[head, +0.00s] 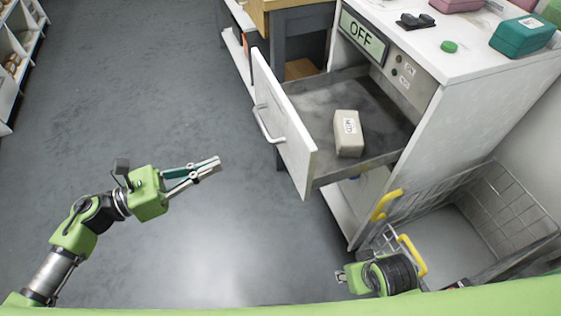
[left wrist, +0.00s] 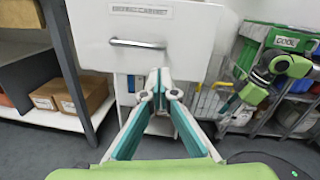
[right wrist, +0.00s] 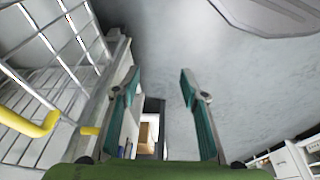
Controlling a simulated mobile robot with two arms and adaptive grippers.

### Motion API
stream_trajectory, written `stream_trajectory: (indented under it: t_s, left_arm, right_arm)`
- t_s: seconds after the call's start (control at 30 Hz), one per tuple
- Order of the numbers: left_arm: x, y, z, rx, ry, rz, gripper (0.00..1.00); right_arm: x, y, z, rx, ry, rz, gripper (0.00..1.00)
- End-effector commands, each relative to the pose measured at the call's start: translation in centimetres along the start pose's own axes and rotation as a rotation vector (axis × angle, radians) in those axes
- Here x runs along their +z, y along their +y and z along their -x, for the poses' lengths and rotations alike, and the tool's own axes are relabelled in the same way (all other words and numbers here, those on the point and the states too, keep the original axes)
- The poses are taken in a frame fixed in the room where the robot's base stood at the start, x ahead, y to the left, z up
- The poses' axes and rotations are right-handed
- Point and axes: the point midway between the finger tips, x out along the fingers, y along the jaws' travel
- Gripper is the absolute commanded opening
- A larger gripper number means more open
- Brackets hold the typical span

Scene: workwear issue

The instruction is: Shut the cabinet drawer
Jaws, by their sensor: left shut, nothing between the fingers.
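The cabinet (head: 470,120) is white, with its drawer (head: 290,125) pulled well out. The drawer front is white with a bar handle (head: 264,125), and a small beige labelled block (head: 347,130) lies inside. My left gripper (head: 217,162) is shut and empty, in front of the drawer front and apart from it. In the left wrist view the handle (left wrist: 137,44) is above and left of the fingertips (left wrist: 159,72). My right gripper (right wrist: 183,75) is open and empty in the right wrist view, facing a grey surface; in the head view only part of that arm shows low down.
A wire basket (head: 500,225) with yellow handles (head: 386,205) stands right of the drawer, near my right arm. A panel reading OFF (head: 362,38) is above the drawer. Teal box (head: 522,36) and other items sit on the cabinet top. The floor at left is clear.

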Motion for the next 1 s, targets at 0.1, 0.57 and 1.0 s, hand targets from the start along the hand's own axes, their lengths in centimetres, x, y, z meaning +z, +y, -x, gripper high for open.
stream_trajectory:
  t_s: [0.1, 0.57, 1.0]
  left_arm:
    - [-0.2, -1.9, -0.2, -0.074, 0.027, -0.121, 0.00]
    - [0.2, -3.1, -6.6, -0.096, 0.028, -0.156, 0.00]
    - [-0.3, -3.6, -13.6, -0.092, 0.032, -0.154, 0.00]
  right_arm:
    - [-0.1, 0.1, 1.1, 0.001, 0.009, -0.001, 0.40]
    - [0.1, 0.0, -0.1, 0.000, -0.001, 0.000, 0.40]
    - [0.8, -0.2, -2.9, -0.003, -0.014, 0.002, 0.40]
